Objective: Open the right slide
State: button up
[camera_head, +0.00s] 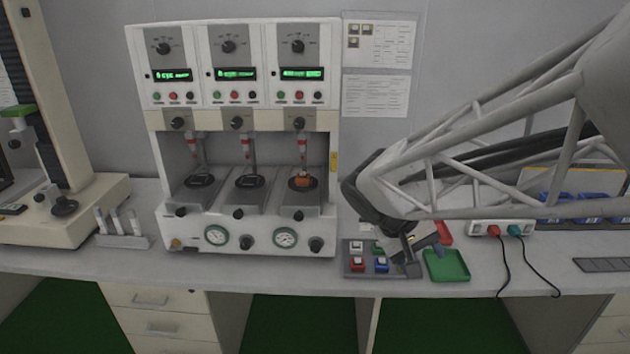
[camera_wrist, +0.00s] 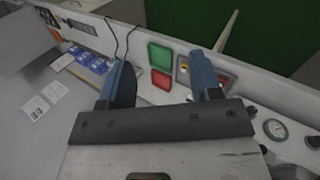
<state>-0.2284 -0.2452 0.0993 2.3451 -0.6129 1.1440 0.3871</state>
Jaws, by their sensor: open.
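The white test machine (camera_head: 236,130) has three stations side by side. The right slide (camera_head: 312,200) is the sloped grey plate under the right station, with a black knob (camera_head: 298,215) at its front. An orange part (camera_head: 302,175) sits on the black disc there, below a vertical plunger. I cannot tell how far the slide is pulled out. My gripper (camera_head: 414,258) is right of the machine, low over the small trays, and apart from the slide. In the wrist view my gripper (camera_wrist: 160,70) has its two blue fingers spread, with nothing between them. The slide is not clearly visible there.
A green tray (camera_head: 446,265) and a red tray (camera_head: 443,233) lie beside the gripper. A power strip (camera_head: 500,229) with cables is farther right. Pressure gauges (camera_head: 285,237) line the machine's front.

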jog(key=w+a+f+n+t+h, duration=0.1)
jog(key=w+a+f+n+h, duration=0.25)
jog(key=w, duration=0.65)
jog(key=n+t+h, duration=0.3)
jog(key=n+t, duration=0.1)
jog(key=t, duration=0.8)
send_near(297, 218)
jog(key=x, duration=0.3)
jog(key=shift+a+r, duration=0.1)
jog(key=shift+w, duration=0.15)
jog(key=shift+x, duration=3.85)
